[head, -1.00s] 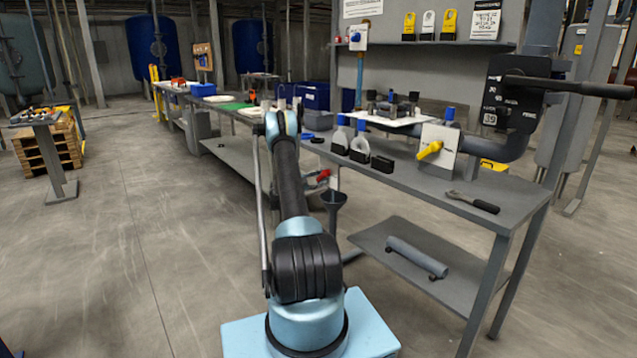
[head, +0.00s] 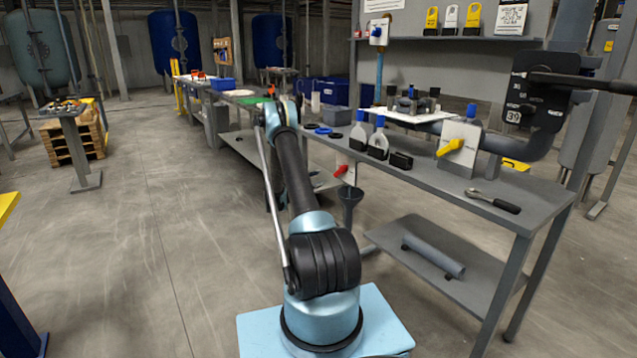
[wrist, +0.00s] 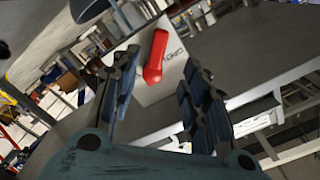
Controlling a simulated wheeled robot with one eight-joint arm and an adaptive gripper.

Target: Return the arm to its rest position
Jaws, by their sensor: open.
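My gripper is hidden behind the arm in that view. In the wrist view my gripper (wrist: 160,62) is open, its two dark fingers apart. A red handle (wrist: 155,57) on a pale plate (wrist: 168,78) with lettering shows between and beyond the fingers. I cannot tell how far away it is. Nothing is visibly held.
The bench holds spray-type bottles (head: 377,142), a yellow-handled valve plate (head: 458,150) and a ratchet wrench (head: 494,201). A yellow-topped blue object (head: 8,208) stands at the left edge. The floor (head: 140,240) left of my arm is clear.

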